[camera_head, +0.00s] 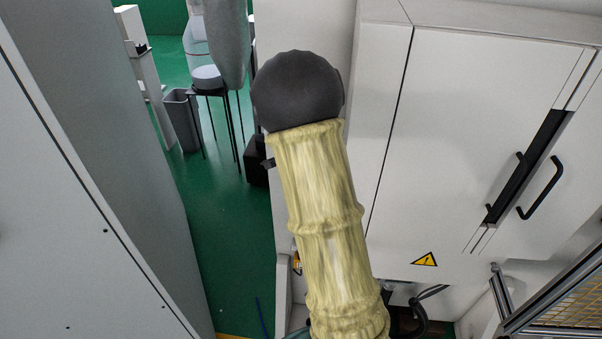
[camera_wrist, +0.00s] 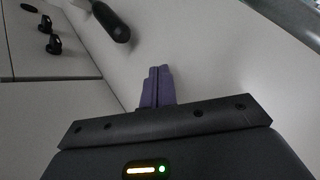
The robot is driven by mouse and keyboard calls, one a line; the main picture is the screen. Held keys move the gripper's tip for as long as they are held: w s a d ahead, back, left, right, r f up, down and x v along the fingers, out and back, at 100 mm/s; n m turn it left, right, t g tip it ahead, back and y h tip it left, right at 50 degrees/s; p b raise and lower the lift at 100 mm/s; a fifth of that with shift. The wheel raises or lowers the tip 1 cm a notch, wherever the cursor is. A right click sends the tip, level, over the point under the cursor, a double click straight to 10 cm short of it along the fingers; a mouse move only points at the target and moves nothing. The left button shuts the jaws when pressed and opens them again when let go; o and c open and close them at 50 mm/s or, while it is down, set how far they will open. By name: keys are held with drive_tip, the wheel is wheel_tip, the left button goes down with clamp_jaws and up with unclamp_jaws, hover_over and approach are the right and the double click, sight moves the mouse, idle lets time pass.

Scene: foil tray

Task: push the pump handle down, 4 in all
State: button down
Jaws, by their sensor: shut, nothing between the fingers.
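My gripper (camera_wrist: 157,86) shows in the wrist view with its two purple fingers shut together and nothing between them. A dark rounded handle (camera_wrist: 112,22) is at the top of the wrist view, beyond the fingertips and to their left, apart from them. I cannot tell whether it is the pump handle. I cannot make out a pump in the head view, where a yellow ribbed sleeve with a dark round cap, apparently part of my arm, covers the middle. My gripper is not visible there.
White cabinets (camera_head: 465,140) with black handles (camera_head: 540,188) stand on the right. A grey-white panel (camera_head: 70,190) fills the left. A dark stool (camera_head: 212,92) and a grey bin (camera_head: 181,118) stand behind on green floor (camera_head: 225,230). Small dark knobs (camera_wrist: 53,44) show on a pale surface.

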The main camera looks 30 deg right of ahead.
drive_tip(key=shift+r+p, duration=1.35)
drive_tip(key=shift+r, duration=0.55)
wheel_tip(320, 180, down, 9)
drive_tip(key=b, duration=0.8)
drive_tip(key=shift+b, duration=0.35)
idle(0.6)
drive_tip(key=shift+f+b, duration=0.35)
drive_tip(key=shift+b, duration=0.05)
